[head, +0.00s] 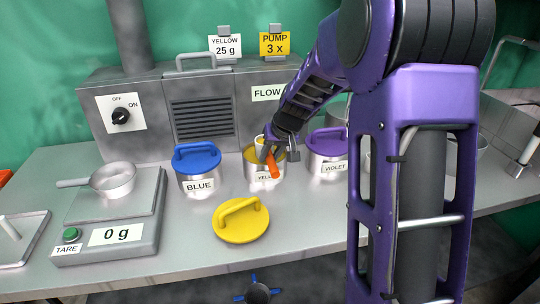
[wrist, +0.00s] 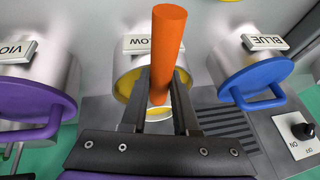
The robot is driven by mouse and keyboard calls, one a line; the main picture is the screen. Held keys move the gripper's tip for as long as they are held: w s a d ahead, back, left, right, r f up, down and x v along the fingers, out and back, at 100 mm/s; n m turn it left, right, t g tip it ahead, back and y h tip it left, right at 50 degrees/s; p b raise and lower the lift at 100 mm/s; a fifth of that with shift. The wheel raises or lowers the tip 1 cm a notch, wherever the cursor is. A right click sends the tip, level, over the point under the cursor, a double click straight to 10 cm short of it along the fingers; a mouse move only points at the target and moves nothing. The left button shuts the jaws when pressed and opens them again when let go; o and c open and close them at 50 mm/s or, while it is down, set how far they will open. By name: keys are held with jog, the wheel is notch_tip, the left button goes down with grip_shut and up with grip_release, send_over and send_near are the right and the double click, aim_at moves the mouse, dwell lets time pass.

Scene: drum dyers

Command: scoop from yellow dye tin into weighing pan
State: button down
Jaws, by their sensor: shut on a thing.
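The open yellow dye tin (head: 252,172) stands mid-bench with its label partly covered. My gripper (head: 275,148) is at its mouth, shut on the orange handle (head: 272,165) of the scoop. In the wrist view the handle (wrist: 168,45) stands between my fingers (wrist: 160,108), with the tin (wrist: 125,70) behind it. The weighing pan (head: 113,180) sits on the scale (head: 110,235) at the left, which reads 0 g.
The yellow lid (head: 241,222) lies on the bench before the tin. The closed blue tin (head: 198,168) and violet tin (head: 327,153) flank it. Signs behind read YELLOW 25 g (head: 225,46) and PUMP 3 x (head: 275,44). Bench between scale and yellow lid is clear.

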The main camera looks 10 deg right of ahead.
jog(key=shift+s+f, duration=0.35)
jog(key=shift+f, duration=0.4)
jog(key=shift+w+r+g+p, duration=0.15)
jog(key=shift+r+p, duration=0.35)
jog(key=shift+r, duration=0.1)
jog(key=shift+w+r+g+p, duration=0.15)
jog(key=shift+r+p, duration=0.35)
jog(key=shift+r, duration=0.1)
jog(key=shift+r+p, duration=1.35)
jog(key=shift+r, duration=1)
